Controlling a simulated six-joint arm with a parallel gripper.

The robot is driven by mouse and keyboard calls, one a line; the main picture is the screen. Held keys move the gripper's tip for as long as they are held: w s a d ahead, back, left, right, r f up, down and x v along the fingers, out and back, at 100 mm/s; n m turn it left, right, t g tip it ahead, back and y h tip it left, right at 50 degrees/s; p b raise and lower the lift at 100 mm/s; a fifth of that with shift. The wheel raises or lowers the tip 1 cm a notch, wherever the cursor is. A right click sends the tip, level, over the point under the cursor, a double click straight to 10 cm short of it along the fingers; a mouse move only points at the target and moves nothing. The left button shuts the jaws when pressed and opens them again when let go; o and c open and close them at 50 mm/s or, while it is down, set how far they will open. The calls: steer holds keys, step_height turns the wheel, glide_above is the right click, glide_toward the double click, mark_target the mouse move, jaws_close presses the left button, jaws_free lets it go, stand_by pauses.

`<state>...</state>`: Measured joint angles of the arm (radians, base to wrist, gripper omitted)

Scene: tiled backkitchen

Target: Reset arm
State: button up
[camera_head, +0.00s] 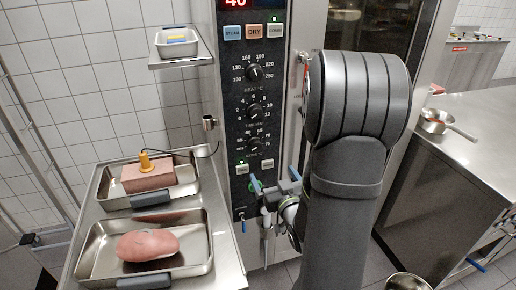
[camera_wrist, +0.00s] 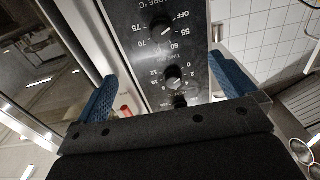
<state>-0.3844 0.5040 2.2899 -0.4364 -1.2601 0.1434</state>
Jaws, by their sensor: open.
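My gripper (camera_head: 280,189) is open in front of the lower part of the oven's control panel (camera_head: 254,100), partly hidden behind my dark arm in the head view. Its two blue fingers stand wide apart in the wrist view (camera_wrist: 165,85), with nothing held between them. The black dials of the panel show beyond the fingers, including a dial (camera_wrist: 173,74) near the middle. I cannot tell whether a finger touches the panel.
At the left, a metal tray (camera_head: 203,217) holds a pink piece of meat, and another tray (camera_head: 106,192) holds a brown block with an orange-handled probe. A small shelf (camera_head: 200,58) bears a little pan. A steel counter (camera_head: 470,110) with pans stands at right.

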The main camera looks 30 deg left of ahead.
steer(key=x, duration=0.5)
steer(key=shift+w+a, duration=0.15)
stand_by(0.5)
steer(key=v, duration=1)
